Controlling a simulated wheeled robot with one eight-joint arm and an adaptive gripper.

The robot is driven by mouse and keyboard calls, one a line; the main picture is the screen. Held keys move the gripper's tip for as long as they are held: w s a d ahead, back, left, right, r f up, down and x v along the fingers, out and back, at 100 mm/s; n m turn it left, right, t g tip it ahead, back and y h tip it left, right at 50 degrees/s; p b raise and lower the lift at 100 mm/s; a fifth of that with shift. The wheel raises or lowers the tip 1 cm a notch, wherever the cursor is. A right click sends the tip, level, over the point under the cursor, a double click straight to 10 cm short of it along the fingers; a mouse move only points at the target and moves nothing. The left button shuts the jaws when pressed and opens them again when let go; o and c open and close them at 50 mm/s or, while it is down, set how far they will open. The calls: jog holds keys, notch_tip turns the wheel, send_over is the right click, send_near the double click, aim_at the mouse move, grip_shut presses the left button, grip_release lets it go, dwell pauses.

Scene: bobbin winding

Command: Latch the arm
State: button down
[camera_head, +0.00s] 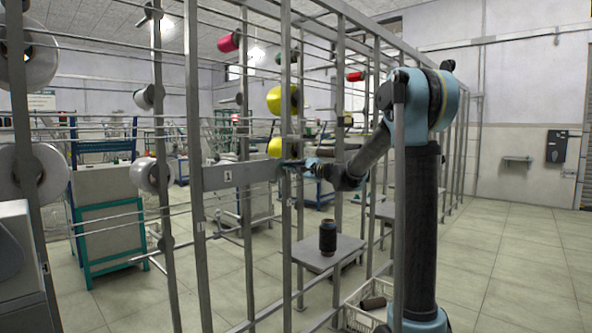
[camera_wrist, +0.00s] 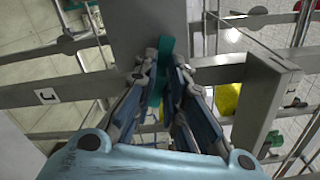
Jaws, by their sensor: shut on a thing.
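The arm is probably the grey flat bar (camera_head: 245,175) labelled 1, running level across the rack at mid-height. It also shows in the wrist view (camera_wrist: 75,92), with its label at the left. My gripper (camera_head: 291,167) is at the bar's right end, beside an upright post. In the wrist view my gripper (camera_wrist: 163,78) has its fingers closed around a narrow green handle (camera_wrist: 166,48) in front of a wide grey plate (camera_wrist: 140,22). The fingers hide the lower part of the handle. I cannot tell whether the latch is engaged.
Yellow bobbins (camera_head: 283,99) and a red bobbin (camera_head: 229,42) hang on the rack near my arm. A dark bobbin (camera_head: 327,238) stands on a small grey table (camera_head: 312,252). A white crate (camera_head: 352,320) is on the floor. The floor at right is clear.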

jog(key=shift+s+a+f+n, duration=0.1)
jog(key=shift+f+n, duration=0.15)
jog(key=shift+n, duration=0.8)
jog(key=shift+a+f+n, duration=0.1)
jog(key=shift+f+n, duration=0.15)
jog(key=shift+n, duration=0.8)
jog(key=c, duration=1.6)
grip_release()
jog(key=shift+f, duration=0.1)
jog(key=shift+c, duration=0.2)
jog(key=shift+d, duration=0.2)
jog(key=v, duration=1.1)
jog(key=shift+s+d, duration=0.25)
jog(key=shift+s+f, duration=0.1)
